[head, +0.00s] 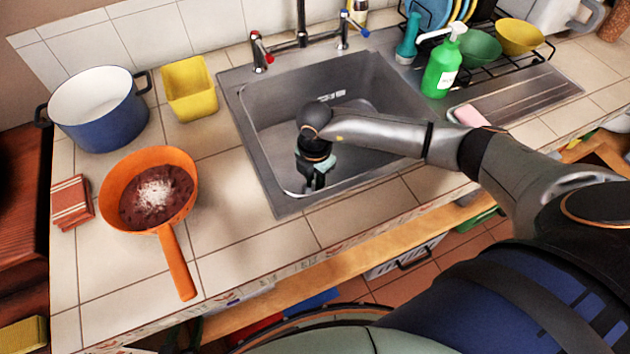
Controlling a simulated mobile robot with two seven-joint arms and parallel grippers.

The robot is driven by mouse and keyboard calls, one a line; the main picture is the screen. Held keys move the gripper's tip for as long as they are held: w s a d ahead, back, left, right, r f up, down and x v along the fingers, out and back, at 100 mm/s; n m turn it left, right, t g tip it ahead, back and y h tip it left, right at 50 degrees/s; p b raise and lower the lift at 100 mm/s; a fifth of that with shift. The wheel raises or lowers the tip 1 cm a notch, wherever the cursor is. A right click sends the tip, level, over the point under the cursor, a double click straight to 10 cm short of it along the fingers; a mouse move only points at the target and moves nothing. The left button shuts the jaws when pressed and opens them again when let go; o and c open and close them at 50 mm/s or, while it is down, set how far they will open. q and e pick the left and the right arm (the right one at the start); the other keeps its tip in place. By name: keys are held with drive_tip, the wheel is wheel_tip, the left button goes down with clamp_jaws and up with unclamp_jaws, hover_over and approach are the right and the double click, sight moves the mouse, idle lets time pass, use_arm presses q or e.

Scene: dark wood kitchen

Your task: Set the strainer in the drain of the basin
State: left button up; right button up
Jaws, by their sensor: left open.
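The steel basin (385,103) is set into the tiled counter. My right arm reaches in from the right across its front edge. My right gripper (314,186) points down inside the basin, towards its left front part. A small pale green patch shows beside its fingers; I cannot tell whether this is a held thing or part of the gripper. The finger gap is too small and dark to read. I cannot make out the strainer or the drain; my arm and gripper cover part of the basin floor. My left gripper is not in view.
A faucet (301,28) stands behind the basin. Right are a green soap bottle (440,70) and a dish rack.

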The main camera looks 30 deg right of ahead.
drive_tip(key=o, duration=0.4)
drive_tip(key=shift+r, duration=0.35)
wheel_tip(320, 180, up, 12)
drive_tip(key=shift+f+p, duration=0.2)
drive_tip(key=shift+p, duration=0.1)
drive_tip(key=shift+s, duration=0.1)
